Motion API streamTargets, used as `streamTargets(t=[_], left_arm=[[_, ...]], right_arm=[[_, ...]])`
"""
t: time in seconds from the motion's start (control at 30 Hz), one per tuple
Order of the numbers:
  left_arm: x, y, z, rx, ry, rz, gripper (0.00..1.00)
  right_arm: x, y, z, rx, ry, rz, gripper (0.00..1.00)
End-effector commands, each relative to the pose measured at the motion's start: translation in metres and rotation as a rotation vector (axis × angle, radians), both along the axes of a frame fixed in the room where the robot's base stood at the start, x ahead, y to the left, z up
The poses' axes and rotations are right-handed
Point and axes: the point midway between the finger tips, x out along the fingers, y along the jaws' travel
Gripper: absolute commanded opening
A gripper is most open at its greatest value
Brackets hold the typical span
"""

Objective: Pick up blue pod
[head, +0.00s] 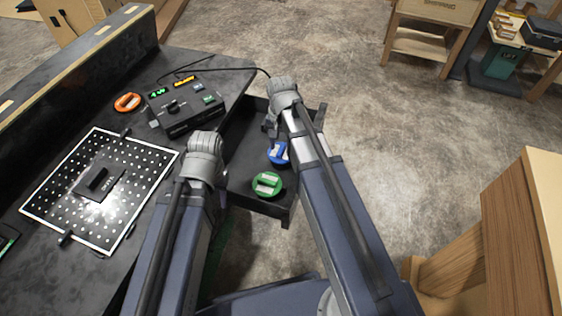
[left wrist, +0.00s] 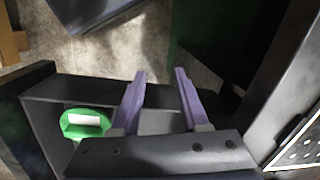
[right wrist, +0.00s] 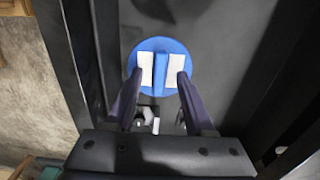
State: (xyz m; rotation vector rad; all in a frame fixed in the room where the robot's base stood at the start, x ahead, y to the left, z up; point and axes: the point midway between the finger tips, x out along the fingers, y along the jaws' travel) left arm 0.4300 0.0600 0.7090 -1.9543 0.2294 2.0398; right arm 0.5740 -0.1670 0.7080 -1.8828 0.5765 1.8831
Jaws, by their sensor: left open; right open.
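The blue pod (head: 278,153) is a round disc with a raised bar and white pads on top. It lies in the dark tray (head: 240,183) beside the bench, partly covered by my right arm in the head view. In the right wrist view the blue pod (right wrist: 160,68) sits just ahead of the fingertips of my right gripper (right wrist: 157,82), which is open and points down at it. Its bar lies between the two fingers, with a gap on each side. My left gripper (left wrist: 160,75) is open and empty near the tray's edge.
A green pod (head: 267,184) lies in the tray near the blue one. An orange pod (head: 127,102), a black console (head: 186,108) with lit displays and a perforated panel (head: 130,180) are on the bench. Raised tray walls surround the pods.

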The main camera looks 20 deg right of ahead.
Motion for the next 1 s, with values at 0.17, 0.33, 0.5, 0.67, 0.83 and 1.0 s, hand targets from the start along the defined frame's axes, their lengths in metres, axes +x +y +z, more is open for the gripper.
streamTargets(t=[0.17, 0.33, 0.5, 0.67, 0.83, 1.0], left_arm=[[0.0000, 0.0000, -0.0067, 0.000, 0.000, 0.000, 0.45], [-0.0001, 0.0000, -0.0058, 0.000, 0.000, 0.000, 0.45], [0.0000, 0.0001, -0.0058, 0.000, 0.000, 0.000, 0.45], [-0.0001, 0.0000, -0.0059, 0.000, 0.000, 0.000, 0.45], [0.0000, -0.0001, -0.0059, 0.000, 0.000, 0.000, 0.45], [-0.0001, 0.0000, -0.0059, 0.000, 0.000, 0.000, 0.45]], right_arm=[[0.0001, -0.0003, -0.0067, 0.000, 0.000, 0.000, 0.54], [-0.0001, -0.0003, -0.0059, 0.000, 0.000, 0.000, 0.49], [0.0000, -0.0004, -0.0059, 0.000, 0.000, 0.000, 0.30], [0.0000, -0.0004, -0.0059, 0.000, 0.000, 0.000, 0.12], [0.0000, -0.0004, -0.0059, 0.000, 0.000, 0.000, 0.00], [-0.0001, -0.0003, -0.0059, 0.000, 0.000, 0.000, 0.00]])
